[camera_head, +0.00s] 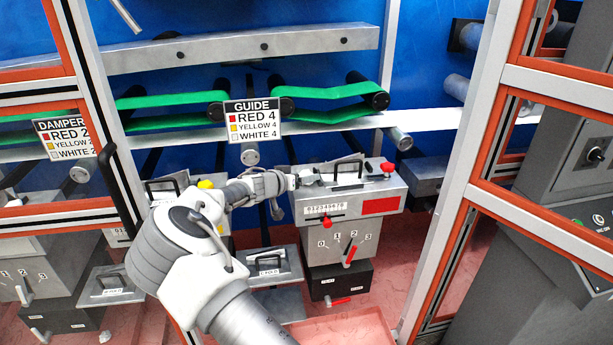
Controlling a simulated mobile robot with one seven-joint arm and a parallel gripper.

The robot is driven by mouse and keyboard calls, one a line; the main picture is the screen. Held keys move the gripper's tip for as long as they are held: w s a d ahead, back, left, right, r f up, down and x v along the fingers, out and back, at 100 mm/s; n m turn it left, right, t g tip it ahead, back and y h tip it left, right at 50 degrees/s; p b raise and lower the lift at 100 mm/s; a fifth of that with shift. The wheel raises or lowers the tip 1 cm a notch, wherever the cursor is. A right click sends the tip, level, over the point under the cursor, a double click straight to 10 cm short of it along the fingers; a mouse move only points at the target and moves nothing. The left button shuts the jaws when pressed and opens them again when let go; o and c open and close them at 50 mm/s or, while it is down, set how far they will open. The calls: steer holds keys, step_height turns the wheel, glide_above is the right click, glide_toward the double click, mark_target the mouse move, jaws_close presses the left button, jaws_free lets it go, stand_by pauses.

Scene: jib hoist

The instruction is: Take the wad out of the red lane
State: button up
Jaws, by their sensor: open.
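The red-marked unit (340,208) is a grey box with a red panel (380,206) on its front, a scale strip with a red pointer, and a red knob on top. A dark handle (347,161) stands on its top. My gripper (312,178) is at the top left of this box, close to the handle. The jaws are open; their tips are small here, and I cannot tell whether they touch anything. I cannot make out a wad; it may be hidden inside or too small to see.
A "GUIDE" sign (253,119) hangs above, before green belts (325,92). Below the red box sits a numbered lever block (340,247) with a red lever. A yellow-knobbed unit is partly behind my arm. An orange-edged grey frame post (455,180) stands at the right.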

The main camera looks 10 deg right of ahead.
steer(key=c, duration=1.1)
steer(key=shift+r, duration=0.1)
